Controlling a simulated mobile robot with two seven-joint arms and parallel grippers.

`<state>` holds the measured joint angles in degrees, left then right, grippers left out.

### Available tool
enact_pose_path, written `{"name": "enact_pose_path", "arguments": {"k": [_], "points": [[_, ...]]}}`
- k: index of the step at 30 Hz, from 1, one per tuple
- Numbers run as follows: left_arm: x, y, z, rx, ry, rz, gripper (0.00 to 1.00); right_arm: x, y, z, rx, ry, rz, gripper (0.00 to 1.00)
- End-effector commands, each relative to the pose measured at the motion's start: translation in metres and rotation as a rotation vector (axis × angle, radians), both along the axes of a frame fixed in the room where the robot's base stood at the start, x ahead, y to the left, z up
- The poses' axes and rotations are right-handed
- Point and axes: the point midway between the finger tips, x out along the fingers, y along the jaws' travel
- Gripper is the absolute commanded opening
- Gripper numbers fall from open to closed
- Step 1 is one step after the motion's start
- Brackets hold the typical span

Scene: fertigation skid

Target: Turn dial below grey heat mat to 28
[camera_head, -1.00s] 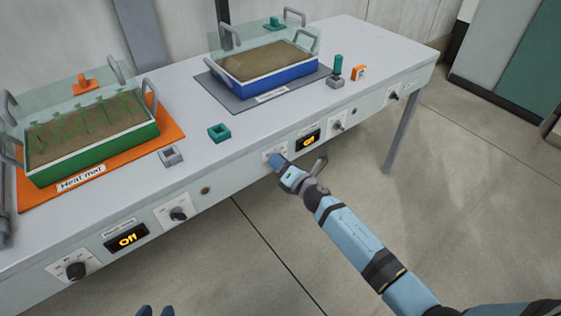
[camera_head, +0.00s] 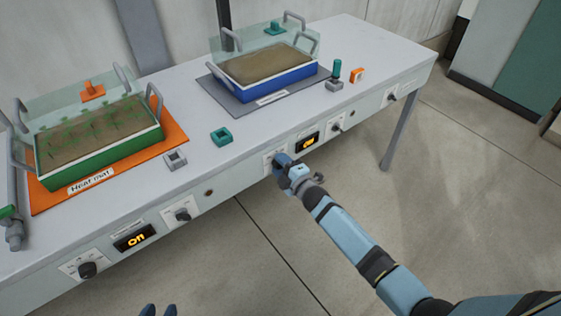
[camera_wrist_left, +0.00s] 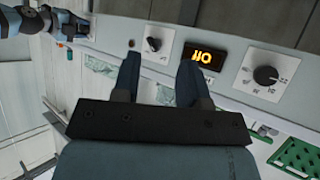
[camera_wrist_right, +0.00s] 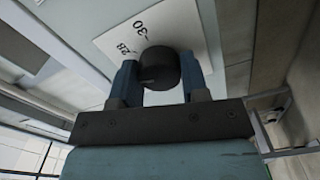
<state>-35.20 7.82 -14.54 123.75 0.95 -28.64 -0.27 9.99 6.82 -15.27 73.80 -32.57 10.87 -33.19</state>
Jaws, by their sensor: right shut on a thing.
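The grey heat mat (camera_head: 221,96) lies under the blue tray (camera_head: 268,84) on the bench. Below its front edge, the bench panel carries a white scale plate (camera_head: 269,159) and a small orange-lit display (camera_head: 308,142), too small to read. My right gripper (camera_head: 283,163) is at that plate. In the right wrist view, its fingers are shut on the black dial (camera_wrist_right: 158,68), between them. The marks 28 and 30 show beside the dial; its pointer is hidden. My left gripper (camera_wrist_left: 160,78) is open and empty, apart from the panel; its tips show at the head view's bottom edge.
The orange heat mat (camera_head: 48,199) with a green tray (camera_head: 100,150) is at left. Small blocks (camera_head: 221,137) stand on the bench. The floor in front is clear.

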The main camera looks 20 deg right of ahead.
Motion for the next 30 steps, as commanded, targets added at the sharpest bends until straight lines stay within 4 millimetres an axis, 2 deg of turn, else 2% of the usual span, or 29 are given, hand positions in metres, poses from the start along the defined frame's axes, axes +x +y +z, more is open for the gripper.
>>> {"name": "enact_pose_path", "arguments": {"k": [15, 30], "points": [[-0.0022, 0.0022, 0.0081, 0.008, 0.023, 0.006, 0.4, 0.0002, -0.0009, 0.002, 0.375, 0.136, -0.001, 0.18], [-0.003, 0.0026, 0.0052, 0.006, 0.036, 0.01, 0.4, 0.0003, -0.0011, 0.0006, 0.483, 0.177, -0.001, 0.18]]}}
